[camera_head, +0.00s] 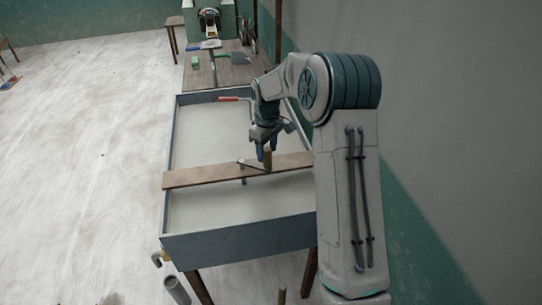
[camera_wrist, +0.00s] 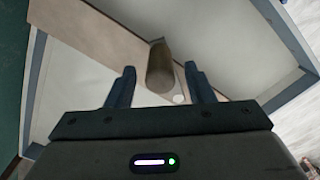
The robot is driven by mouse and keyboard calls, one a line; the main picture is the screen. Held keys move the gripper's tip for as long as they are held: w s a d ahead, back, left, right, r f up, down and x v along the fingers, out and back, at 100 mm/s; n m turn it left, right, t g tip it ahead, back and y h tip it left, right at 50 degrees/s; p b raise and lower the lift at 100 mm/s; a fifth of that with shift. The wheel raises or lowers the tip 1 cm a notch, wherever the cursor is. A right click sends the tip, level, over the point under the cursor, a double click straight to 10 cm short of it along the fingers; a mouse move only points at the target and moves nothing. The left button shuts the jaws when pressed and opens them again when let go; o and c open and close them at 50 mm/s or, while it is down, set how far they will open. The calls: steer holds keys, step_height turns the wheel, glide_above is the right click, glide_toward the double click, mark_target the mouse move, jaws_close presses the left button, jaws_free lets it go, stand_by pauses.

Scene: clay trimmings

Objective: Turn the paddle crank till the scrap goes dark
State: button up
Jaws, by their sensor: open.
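The crank's upright wooden handle (camera_head: 268,156) stands above a brown plank (camera_head: 195,177) that lies across a grey trough. In the wrist view the handle (camera_wrist: 160,68) stands between and beyond my two fingertips. My gripper (camera_head: 266,151) is open, pointing down at the handle; the wrist view shows both fingers (camera_wrist: 160,80) apart, and I see no clear contact. The crank arm runs left from the handle to a pale hub (camera_head: 241,161) on the plank. Pale, even material (camera_head: 240,212) fills the trough. The paddle below is mostly hidden.
The trough has a blue-grey rim (camera_head: 172,128) and wooden legs. A bench (camera_head: 228,72) behind it holds a green block (camera_head: 195,63) and tools. A grey pipe (camera_head: 176,290) stands at the front left.

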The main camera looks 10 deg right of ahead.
mark_target(267, 158)
steer(key=shift+f, duration=1.95)
